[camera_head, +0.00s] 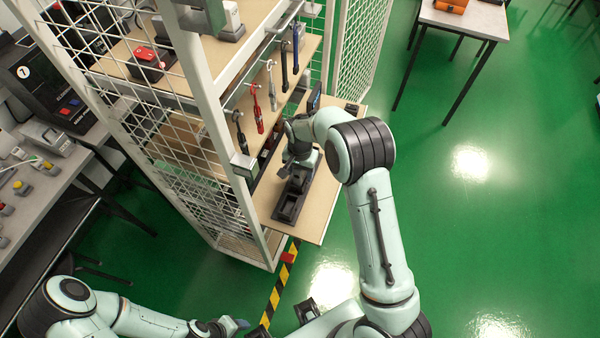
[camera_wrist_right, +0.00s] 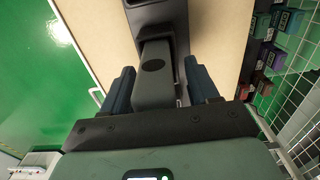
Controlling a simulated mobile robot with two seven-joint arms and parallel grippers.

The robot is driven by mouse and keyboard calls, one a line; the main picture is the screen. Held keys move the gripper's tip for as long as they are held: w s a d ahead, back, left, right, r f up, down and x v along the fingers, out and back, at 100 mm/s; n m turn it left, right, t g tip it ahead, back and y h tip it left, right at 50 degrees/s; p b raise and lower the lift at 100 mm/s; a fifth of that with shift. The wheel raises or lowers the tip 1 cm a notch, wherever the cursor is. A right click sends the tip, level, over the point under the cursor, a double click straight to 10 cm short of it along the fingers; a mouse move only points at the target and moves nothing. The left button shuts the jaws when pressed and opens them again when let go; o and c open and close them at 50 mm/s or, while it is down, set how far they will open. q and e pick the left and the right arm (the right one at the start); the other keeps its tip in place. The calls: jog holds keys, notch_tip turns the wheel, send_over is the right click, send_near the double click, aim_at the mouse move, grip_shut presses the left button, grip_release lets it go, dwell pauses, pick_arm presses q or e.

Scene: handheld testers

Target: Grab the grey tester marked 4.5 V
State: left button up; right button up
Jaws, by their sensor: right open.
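A dark grey handheld tester (camera_wrist_right: 153,80) with a black oval on its face lies between the two blue fingers of my right gripper (camera_wrist_right: 160,88) in the wrist view. The fingers are open, one on each side, and I cannot tell if either touches it. Its far end meets a dark holder (camera_wrist_right: 156,14). No voltage marking is readable. In the head view my right gripper (camera_head: 287,168) is low over the wooden board, by dark holders (camera_head: 291,204), and partly hidden by its wrist. My left gripper (camera_head: 232,325) is at the bottom edge, too little visible to judge.
Several tools, including a red one (camera_head: 257,112) and a blue one (camera_head: 295,48), hang from hooks left of my right arm. Small labelled boxes (camera_wrist_right: 283,20) and white wire mesh (camera_wrist_right: 296,112) stand right in the wrist view. Green floor (camera_head: 480,220) is free at right.

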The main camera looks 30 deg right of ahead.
grip_shut()
jog(key=shift+r, duration=0.2)
